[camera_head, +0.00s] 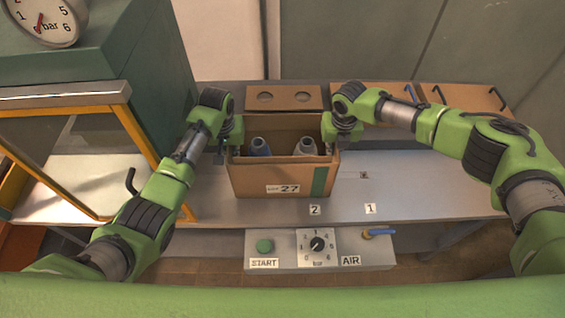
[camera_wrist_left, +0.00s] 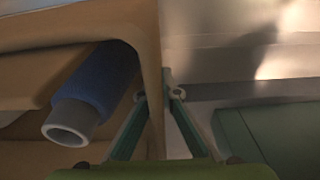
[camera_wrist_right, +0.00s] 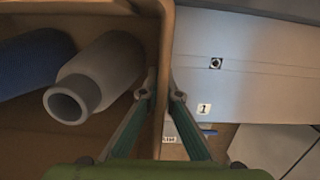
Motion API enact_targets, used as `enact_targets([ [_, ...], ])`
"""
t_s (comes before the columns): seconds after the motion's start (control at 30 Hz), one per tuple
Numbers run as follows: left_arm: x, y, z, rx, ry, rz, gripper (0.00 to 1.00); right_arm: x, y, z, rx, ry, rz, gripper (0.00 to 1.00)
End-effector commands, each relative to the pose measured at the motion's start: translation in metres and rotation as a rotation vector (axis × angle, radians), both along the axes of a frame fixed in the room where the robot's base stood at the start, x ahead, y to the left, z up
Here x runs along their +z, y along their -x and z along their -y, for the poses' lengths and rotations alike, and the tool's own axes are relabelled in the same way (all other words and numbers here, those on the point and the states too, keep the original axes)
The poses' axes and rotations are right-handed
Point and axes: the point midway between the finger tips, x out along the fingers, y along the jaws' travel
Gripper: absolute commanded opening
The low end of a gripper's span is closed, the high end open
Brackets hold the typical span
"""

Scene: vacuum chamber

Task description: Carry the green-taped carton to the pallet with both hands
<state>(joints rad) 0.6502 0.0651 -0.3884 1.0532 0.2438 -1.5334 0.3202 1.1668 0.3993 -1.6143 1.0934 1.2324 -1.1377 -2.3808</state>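The green-taped carton (camera_head: 253,180) is open-topped, marked 27, with a green strip at its front right. It stands upright on the grey bench, with a blue bottle-like part and a grey one inside. My left gripper (camera_head: 222,150) is at its left wall; in the left wrist view my fingers (camera_wrist_left: 159,96) straddle that wall and look closed on it. My right gripper (camera_head: 335,150) is at the right wall; in the right wrist view its fingers (camera_wrist_right: 163,95) pinch that wall. I cannot identify a pallet in these views.
The bench (camera_head: 410,185) is clear to the carton's right, with labels 1 and 2. A yellow-framed glass door (camera_head: 128,120) stands close to my left arm. A control box (camera_head: 285,262) sits below the front edge.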

Motion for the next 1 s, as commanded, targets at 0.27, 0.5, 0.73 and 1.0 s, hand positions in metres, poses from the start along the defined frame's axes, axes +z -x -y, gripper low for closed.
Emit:
enact_targets([
  [0.27,0.004,-0.002,0.000,0.000,0.000,0.005,0.00,0.003,-0.002,0.000,-0.001,0.000,0.003,0.00],
  [0.5,0.014,-0.002,0.000,0.001,0.000,0.005,0.00,0.014,-0.002,0.000,-0.001,0.000,0.003,0.00],
  [0.73,0.033,-0.002,0.000,0.001,0.000,0.004,0.00,0.033,-0.002,0.001,-0.001,0.000,0.003,0.00],
  [1.0,0.051,-0.001,-0.001,0.001,-0.001,0.004,0.00,0.051,-0.001,0.001,-0.002,0.001,0.003,0.00],
])
